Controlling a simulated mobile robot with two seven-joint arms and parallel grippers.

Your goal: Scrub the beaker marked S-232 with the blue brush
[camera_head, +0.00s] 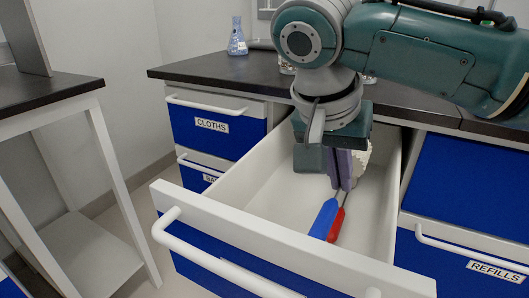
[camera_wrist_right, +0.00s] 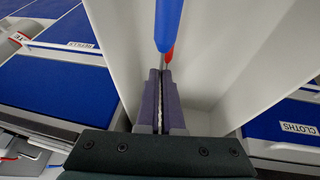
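The blue brush (camera_head: 324,219) lies in the open white drawer, its blue handle toward the drawer front. My right gripper (camera_head: 341,186) reaches down into the drawer, its purple fingers close together at the brush's thin metal shaft. In the right wrist view the shaft runs from the blue handle (camera_wrist_right: 168,25) in between the fingertips (camera_wrist_right: 160,72), which look shut on it. Pale bristles (camera_head: 362,158) show behind the fingers; I cannot tell which brush they belong to. Glassware (camera_head: 286,66) on the counter is mostly hidden by my right arm; no S-232 mark is readable. My left gripper is not in view.
A red-handled brush (camera_head: 337,224) lies right beside the blue one. The drawer's front wall (camera_head: 262,232) and side walls surround the gripper closely.

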